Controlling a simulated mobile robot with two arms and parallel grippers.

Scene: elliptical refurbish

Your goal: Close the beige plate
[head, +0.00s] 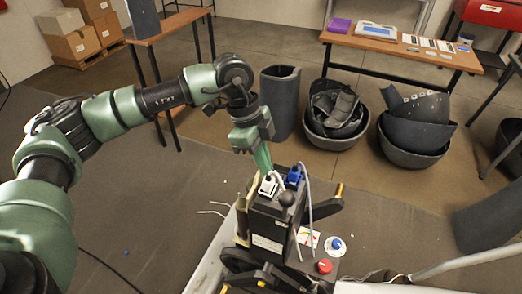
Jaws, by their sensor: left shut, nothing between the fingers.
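A dark elliptical machine unit (268,225) stands at the bottom centre of the head view, with a white plug (268,187) and a blue plug (294,176) on its top. A narrow beige plate (243,218) seems to stand upright along the unit's left side; how far it is swung I cannot tell. My left gripper (264,164) is green, shut and empty, pointing down just above the white plug and the top of the plate. Whether it touches either is unclear. My right gripper is not in view.
A red button (325,266) and a blue knob (336,244) sit right of the unit. Cables (308,200) hang beside it. Dark bins (335,115) with shells and a dark curved panel (281,100) stand behind. A wooden table (400,48) is farther back. Floor at left is clear.

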